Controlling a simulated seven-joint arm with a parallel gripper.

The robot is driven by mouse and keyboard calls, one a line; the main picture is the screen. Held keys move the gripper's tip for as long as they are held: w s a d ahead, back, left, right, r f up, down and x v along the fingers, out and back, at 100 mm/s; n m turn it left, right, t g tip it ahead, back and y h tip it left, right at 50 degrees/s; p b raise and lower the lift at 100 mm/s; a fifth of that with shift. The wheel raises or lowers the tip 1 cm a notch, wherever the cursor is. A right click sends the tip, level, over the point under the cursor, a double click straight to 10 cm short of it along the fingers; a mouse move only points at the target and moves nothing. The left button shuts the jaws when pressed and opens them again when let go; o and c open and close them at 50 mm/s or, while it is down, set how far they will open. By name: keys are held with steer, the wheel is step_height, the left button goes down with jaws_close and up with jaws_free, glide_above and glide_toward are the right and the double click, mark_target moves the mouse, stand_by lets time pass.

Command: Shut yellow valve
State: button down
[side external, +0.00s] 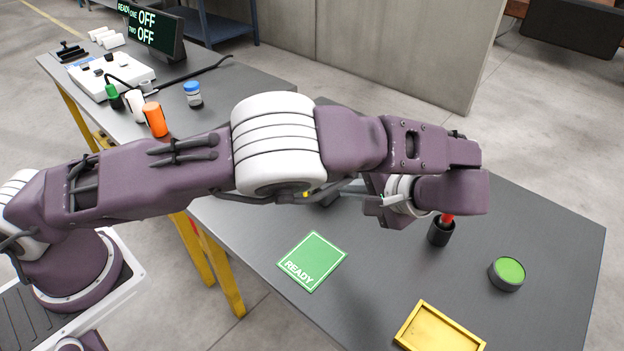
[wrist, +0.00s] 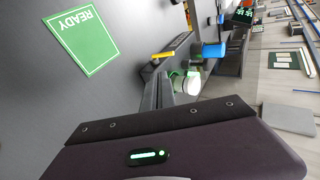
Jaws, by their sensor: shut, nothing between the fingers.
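A small yellow handle (wrist: 163,55), which looks like the yellow valve, shows in the wrist view just beyond the fingertips, on a dark fitting. In the side external view only a yellow speck (side external: 305,194) shows below my white arm joint; my arm hides the rest. My gripper (wrist: 162,82) is shut and empty, with its fingers pointing toward the yellow handle. I cannot tell whether they touch it. In the side external view my arm mostly hides the gripper.
A blue part (wrist: 213,50) stands right of the yellow handle. A green READY mat (side external: 312,262), yellow tray (side external: 438,330), green-topped round block (side external: 507,273) and black cup (side external: 440,233) sit on the table. A display (side external: 150,30) reads ONE OFF, TWO OFF.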

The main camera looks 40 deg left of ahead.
steer(key=a+r+x, duration=0.1)
steer(key=x, duration=1.2)
steer(key=shift+w+a, duration=0.2)
steer(key=shift+a, duration=0.05)
